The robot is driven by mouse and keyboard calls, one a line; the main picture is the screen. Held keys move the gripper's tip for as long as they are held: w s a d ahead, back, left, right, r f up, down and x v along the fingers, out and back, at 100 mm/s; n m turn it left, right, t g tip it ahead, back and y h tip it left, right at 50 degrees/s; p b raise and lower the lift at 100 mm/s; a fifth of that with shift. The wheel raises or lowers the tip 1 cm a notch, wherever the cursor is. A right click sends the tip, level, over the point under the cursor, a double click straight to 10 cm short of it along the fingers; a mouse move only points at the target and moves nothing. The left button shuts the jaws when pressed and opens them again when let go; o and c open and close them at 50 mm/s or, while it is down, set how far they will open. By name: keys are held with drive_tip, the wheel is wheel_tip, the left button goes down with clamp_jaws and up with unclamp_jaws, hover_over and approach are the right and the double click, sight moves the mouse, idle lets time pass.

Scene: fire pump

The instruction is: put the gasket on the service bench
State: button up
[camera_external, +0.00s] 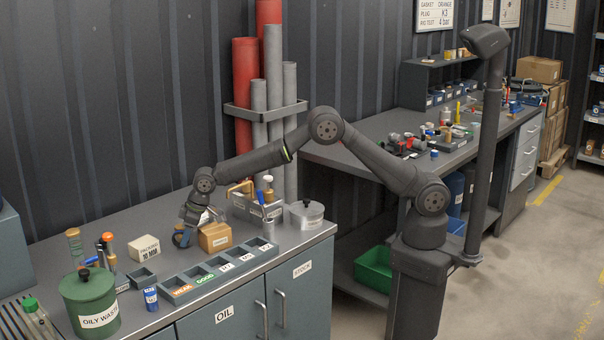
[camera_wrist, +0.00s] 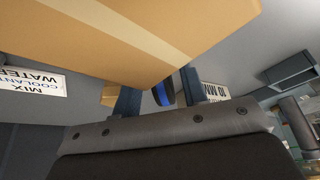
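My gripper (camera_external: 188,221) is low over the near bench (camera_external: 130,236), behind and left of a small cardboard box (camera_external: 215,238). In the wrist view my gripper (camera_wrist: 157,100) shows two dark fingers apart, with a dark and blue round item (camera_wrist: 163,87) visible between them; I cannot tell whether they touch it. A dark blue and brown round item (camera_external: 181,237) shows below my gripper outside. I cannot clearly identify a gasket. A wall sign (camera_external: 435,14) reads "GASKET ORANGE". A second bench (camera_external: 350,140) with loose parts stands behind my arm; which one is the service bench is unclear.
The cardboard box (camera_wrist: 150,30) fills the wrist view's top. A pale block marked 10 MM (camera_external: 144,249), a labelled compartment tray (camera_external: 218,270), a green oily-waste can (camera_external: 88,300), a tool rack (camera_external: 258,207) and a metal canister (camera_external: 306,214) crowd the near bench.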

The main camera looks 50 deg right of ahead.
drive_tip(key=v, duration=1.1)
drive_tip(key=shift+o, duration=0.5)
drive_tip(key=shift+s+d+r, duration=0.15)
drive_tip(key=shift+r, duration=0.45)
wheel_tip(320, 180, up, 5)
drive_tip(key=s, duration=0.2)
drive_tip(key=x, duration=1.1)
drive_tip(key=shift+w+d+f, duration=0.2)
drive_tip(key=shift+w+f, duration=0.05)
drive_tip(key=shift+w, duration=0.05)
drive_tip(key=x, duration=0.4)
drive_tip(key=shift+w+d+r, duration=0.1)
drive_tip(key=shift+w+d, duration=0.1)
drive_tip(key=shift+w, duration=0.1)
drive_tip(key=shift+w+a+f, duration=0.2)
drive_tip(key=shift+f, duration=0.4)
